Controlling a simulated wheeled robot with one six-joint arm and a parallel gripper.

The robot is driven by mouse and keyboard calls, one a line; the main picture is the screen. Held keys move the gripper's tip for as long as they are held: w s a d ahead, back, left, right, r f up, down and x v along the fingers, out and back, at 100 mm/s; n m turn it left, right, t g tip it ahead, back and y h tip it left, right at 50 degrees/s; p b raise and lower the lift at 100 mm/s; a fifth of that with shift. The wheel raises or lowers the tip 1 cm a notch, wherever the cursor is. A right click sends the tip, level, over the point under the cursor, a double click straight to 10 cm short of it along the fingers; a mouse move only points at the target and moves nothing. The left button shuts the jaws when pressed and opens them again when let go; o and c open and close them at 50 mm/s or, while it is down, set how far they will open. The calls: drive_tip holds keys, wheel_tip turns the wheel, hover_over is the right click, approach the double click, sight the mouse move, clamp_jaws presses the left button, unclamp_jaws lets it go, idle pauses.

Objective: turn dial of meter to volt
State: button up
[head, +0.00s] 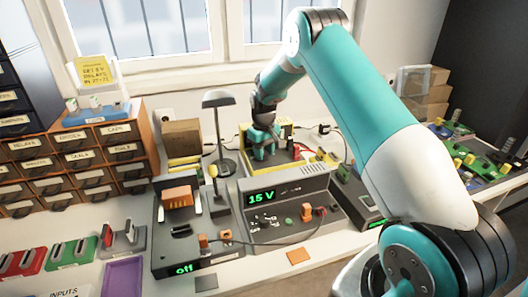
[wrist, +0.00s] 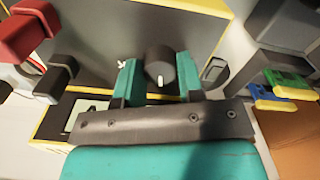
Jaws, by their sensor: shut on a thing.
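The meter (wrist: 215,30) is a yellow-edged box with a dark grey face. It stands at the back of the bench in the head view, where its yellow edge (head: 288,124) shows behind my gripper. Its dial (wrist: 160,66) is a round black knob with a short white mark, which points to the bottom of the wrist view. My gripper (wrist: 156,68) has its two teal fingers on either side of the dial and is shut on it. My gripper (head: 263,148) hides most of the meter's face in the head view. I cannot read any volt marking.
A grey power supply (head: 262,215) reading "15 V" stands in front of the meter. A grey unit (head: 180,250) showing "off" is to its left. A black lamp (head: 219,130) stands close to the left of my gripper. Red and black plugs (wrist: 30,35) protrude at the wrist view's left.

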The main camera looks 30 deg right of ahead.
drive_tip(key=shift+m, duration=1.1)
drive_tip(key=o, duration=0.9)
drive_tip(key=shift+r, duration=0.15)
wheel_tip(320, 180, up, 17)
drive_tip(key=shift+r+b, duration=0.1)
drive_tip(key=shift+b, duration=0.7)
